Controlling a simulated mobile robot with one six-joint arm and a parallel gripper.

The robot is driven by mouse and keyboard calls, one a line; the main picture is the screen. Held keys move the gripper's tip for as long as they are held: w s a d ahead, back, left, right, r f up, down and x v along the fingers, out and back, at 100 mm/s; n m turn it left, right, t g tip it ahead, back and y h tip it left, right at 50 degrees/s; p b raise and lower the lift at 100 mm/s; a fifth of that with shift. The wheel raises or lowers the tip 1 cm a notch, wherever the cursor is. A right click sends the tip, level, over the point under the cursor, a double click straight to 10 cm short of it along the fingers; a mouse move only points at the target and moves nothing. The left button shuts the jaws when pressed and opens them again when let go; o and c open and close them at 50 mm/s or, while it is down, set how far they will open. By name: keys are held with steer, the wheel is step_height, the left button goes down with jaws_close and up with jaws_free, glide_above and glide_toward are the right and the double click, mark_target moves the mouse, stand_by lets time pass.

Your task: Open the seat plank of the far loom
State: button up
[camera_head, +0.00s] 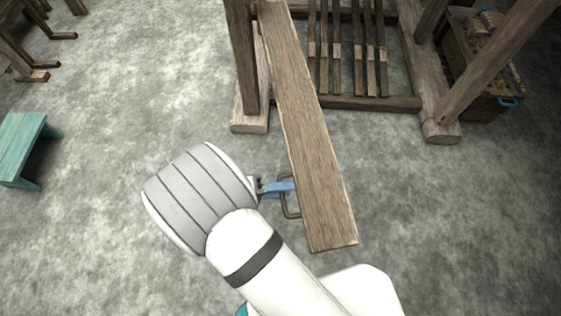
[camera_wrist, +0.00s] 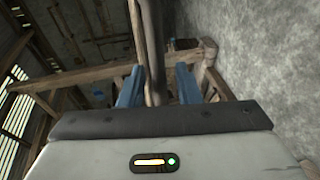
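The seat plank (camera_head: 318,170) is a long brown board that runs from the loom frame at the top of the head view toward the lower right, its near end free over the floor. A dark metal handle (camera_head: 286,207) sticks out from its left edge. My gripper (camera_head: 284,188) is at this handle, its blue fingers reaching it from the left. In the wrist view my gripper (camera_wrist: 160,85) has its two blue fingers apart, with a dark upright bar (camera_wrist: 153,50) between them, which looks like the handle. A gap shows on the bar's right side; contact on the left is unclear.
The loom's post (camera_head: 242,60) and foot (camera_head: 250,122) stand left of the plank, with slatted treadles (camera_head: 345,60) behind. A teal bench (camera_head: 22,145) is at the far left. A wooden chest (camera_head: 480,70) stands upper right. The floor around the plank's near end is clear.

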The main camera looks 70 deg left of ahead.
steer(key=v, duration=0.7)
steer(key=shift+s, duration=0.4)
steer(key=shift+r, duration=0.1)
